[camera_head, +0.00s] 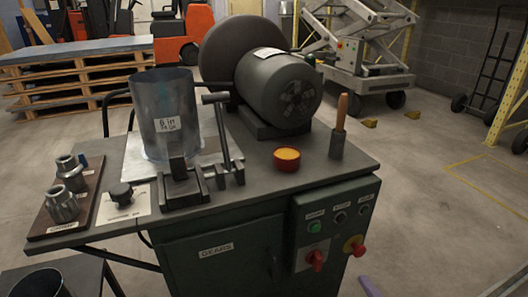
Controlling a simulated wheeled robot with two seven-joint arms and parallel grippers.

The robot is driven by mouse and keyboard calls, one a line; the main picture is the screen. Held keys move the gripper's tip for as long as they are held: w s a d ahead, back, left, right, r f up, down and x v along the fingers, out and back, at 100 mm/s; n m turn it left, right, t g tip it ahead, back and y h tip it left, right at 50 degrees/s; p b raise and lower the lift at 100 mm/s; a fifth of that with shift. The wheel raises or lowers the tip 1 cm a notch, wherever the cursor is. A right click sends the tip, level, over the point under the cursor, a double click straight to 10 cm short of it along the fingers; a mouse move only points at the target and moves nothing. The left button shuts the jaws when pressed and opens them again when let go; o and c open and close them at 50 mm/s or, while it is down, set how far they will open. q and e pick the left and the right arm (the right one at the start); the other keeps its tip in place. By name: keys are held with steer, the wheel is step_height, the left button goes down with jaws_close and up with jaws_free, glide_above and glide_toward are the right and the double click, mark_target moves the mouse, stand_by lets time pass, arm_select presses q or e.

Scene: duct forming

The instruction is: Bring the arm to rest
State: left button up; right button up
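Neither of my grippers shows in the head view. A metal duct cylinder (164,110) with a "6 in" label stands upright on the workbench (240,200). A black clamp-like fixture (180,180) with a lever (221,130) sits in front of and beside it. A large grey motor (278,88) with a dark disc (232,50) behind it is mounted at the back of the bench. A purple piece (370,287) shows at the bottom edge; I cannot tell what it is.
A tool with a wooden handle (341,112) stands in a holder at right. An orange-topped round tin (287,159) lies nearby. Metal fittings (62,204) sit on a board at left. The cabinet front has buttons and red knobs (316,259).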

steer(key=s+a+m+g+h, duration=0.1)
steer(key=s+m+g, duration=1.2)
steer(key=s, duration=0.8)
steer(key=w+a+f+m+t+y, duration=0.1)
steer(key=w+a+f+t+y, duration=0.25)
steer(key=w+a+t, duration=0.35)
arm_select(q)
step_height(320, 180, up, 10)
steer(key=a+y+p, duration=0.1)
steer(key=p, duration=1.6)
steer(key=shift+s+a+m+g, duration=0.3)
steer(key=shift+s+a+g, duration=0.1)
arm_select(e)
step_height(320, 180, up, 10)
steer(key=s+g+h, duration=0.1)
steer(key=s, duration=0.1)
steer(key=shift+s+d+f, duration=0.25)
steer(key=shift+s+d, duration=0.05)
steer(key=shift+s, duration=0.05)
